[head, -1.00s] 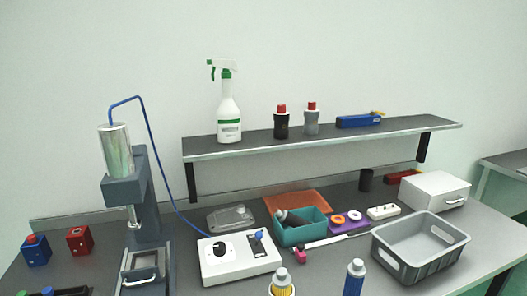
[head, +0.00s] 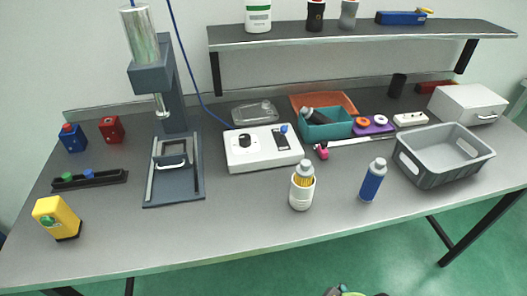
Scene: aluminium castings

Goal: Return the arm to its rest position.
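Neither of my arms nor grippers shows in the head view, so their pose and fingers cannot be seen. The workbench (head: 250,225) fills most of the view. On it a press with a metal cylinder (head: 143,35) and a blue hose stands at the left, its base plate (head: 190,192) flat on the bench. A white control box (head: 240,162) with a black knob stands to its right.
A white bottle with yellow contents (head: 301,196) and a blue can (head: 373,181) stand near the front edge. A grey crate (head: 428,178), teal bin (head: 340,129) and yellow device (head: 45,213) are on the bench. A shelf (head: 290,37) runs behind. The front-middle bench is clear.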

